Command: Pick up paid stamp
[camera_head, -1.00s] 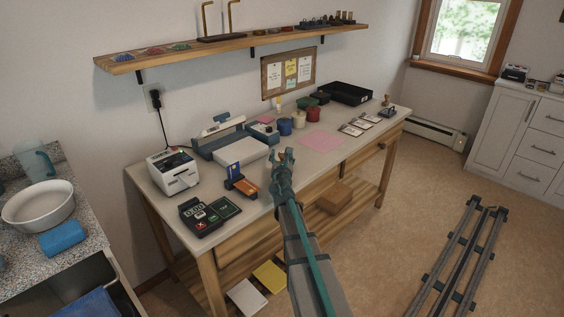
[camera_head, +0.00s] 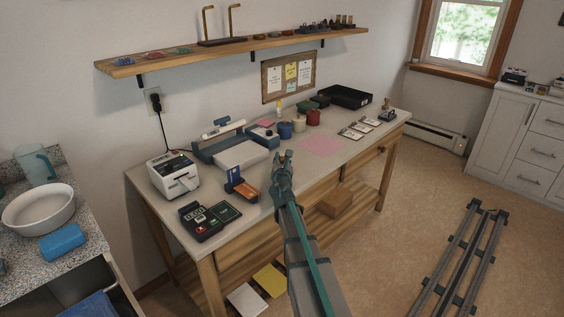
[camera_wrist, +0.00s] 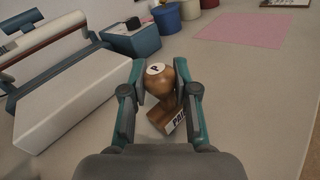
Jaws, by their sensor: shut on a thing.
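The paid stamp (camera_wrist: 160,84) has a round wooden handle with a white "P" disc on top and a wooden base marked "PAID". In the wrist view my gripper (camera_wrist: 160,80) is shut on the handle, one finger on each side. The base shows below the fingers, over the pale tabletop; I cannot tell whether it touches the surface. In the head view my gripper (camera_head: 282,158) is over the front middle of the worktable (camera_head: 262,190), with only the brown top of the stamp showing between the fingers.
A white-and-blue paper trimmer (camera_head: 240,152) stands behind and left of my gripper. Coloured pots (camera_head: 299,124) stand behind. A pink sheet (camera_head: 322,145) lies on clear tabletop to the right.

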